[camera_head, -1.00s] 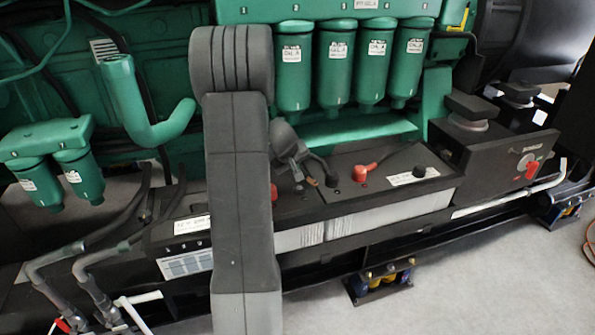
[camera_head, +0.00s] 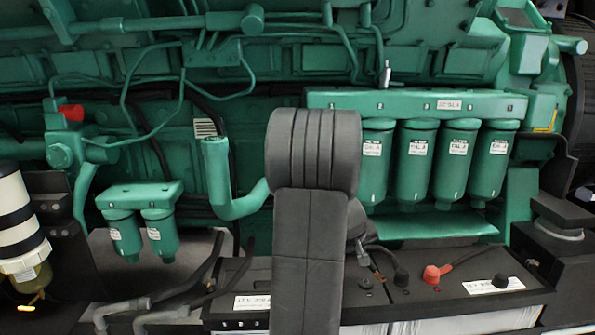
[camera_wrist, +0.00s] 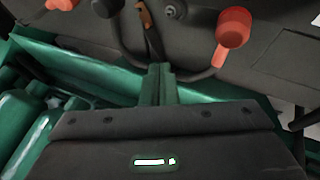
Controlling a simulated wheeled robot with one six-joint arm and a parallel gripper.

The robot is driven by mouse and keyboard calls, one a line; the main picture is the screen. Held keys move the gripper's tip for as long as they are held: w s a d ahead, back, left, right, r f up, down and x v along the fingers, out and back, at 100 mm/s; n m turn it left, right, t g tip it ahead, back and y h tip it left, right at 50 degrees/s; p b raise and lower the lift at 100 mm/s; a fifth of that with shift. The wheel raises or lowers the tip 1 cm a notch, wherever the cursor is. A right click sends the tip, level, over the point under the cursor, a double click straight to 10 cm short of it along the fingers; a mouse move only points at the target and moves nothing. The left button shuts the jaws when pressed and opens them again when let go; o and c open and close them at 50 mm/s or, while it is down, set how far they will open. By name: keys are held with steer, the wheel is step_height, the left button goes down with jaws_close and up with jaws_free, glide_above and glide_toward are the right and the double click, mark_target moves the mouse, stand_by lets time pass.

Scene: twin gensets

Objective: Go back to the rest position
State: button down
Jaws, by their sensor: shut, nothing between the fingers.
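My gripper shows in the wrist view (camera_wrist: 160,70) with its fingers together and nothing between them. It points over the top of a black battery, near a red terminal cap (camera_wrist: 233,28) and a black cap (camera_wrist: 107,7). A copper-coloured cable lug (camera_wrist: 147,22) shows just beyond the fingertips; I cannot tell the gap between them. In the head view my upright arm hides most of the gripper and part of the battery (camera_head: 400,290). The red cap (camera_head: 432,274) is visible right of my arm.
Green canister filters (camera_head: 413,165) hang behind and right of my arm. A bent green pipe (camera_head: 222,185) and two smaller filters (camera_head: 125,235) are to the left. A black-and-white striped cylinder (camera_head: 15,215) stands at the far left. A black box (camera_head: 560,245) is at the right.

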steer(key=b+x, duration=0.1)
steer(key=x, duration=1.2)
steer(key=shift+w+f, duration=0.1)
steer(key=shift+f, duration=0.25)
steer(key=shift+r, duration=0.1)
